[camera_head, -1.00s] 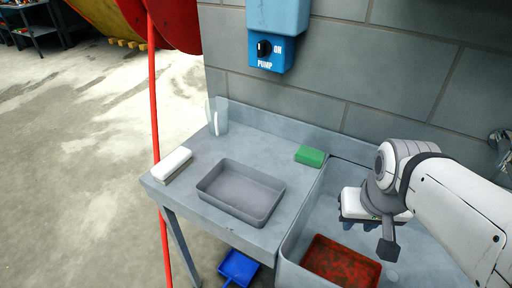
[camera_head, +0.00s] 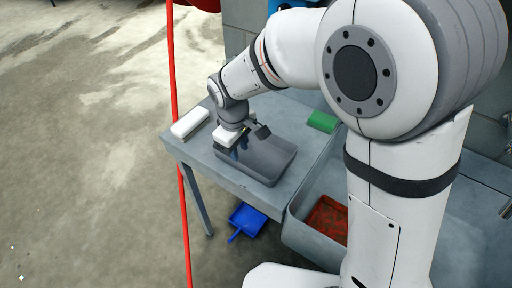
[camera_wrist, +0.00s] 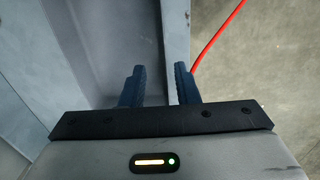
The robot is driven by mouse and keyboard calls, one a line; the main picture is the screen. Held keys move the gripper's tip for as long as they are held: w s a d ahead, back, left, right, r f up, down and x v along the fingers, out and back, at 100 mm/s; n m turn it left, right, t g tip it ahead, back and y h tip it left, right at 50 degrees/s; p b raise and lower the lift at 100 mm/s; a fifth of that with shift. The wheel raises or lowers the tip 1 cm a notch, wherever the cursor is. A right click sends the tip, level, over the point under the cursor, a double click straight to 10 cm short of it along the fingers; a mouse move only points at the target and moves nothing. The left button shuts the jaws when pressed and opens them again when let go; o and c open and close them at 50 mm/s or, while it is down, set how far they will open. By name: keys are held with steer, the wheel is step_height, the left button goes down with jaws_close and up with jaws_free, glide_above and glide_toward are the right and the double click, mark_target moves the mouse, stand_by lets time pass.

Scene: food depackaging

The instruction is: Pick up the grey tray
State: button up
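The grey tray (camera_head: 273,158) is a shallow rectangular tray lying on the metal counter, partly hidden by my gripper and wrist. My gripper (camera_head: 238,150) points down at the tray's left part, with its blue fingers low at or just over the tray. In the wrist view my gripper (camera_wrist: 159,84) is open, with a clear gap between its two fingers. Grey surfaces and a long straight edge run between and beyond the fingers there. I cannot tell whether the tray's wall is between the fingers or touching them.
A white block (camera_head: 189,122) lies left of the tray and a green sponge (camera_head: 322,121) lies at the back. A red tray (camera_head: 326,217) is in the sink to the right. A blue dustpan (camera_head: 246,219) is below.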

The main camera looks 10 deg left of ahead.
mark_target(239, 168)
steer(key=shift+a+f, duration=0.25)
steer(key=shift+f, duration=0.15)
steer(key=shift+f+p, duration=0.9)
steer(key=shift+f, duration=2.7)
jaws_close()
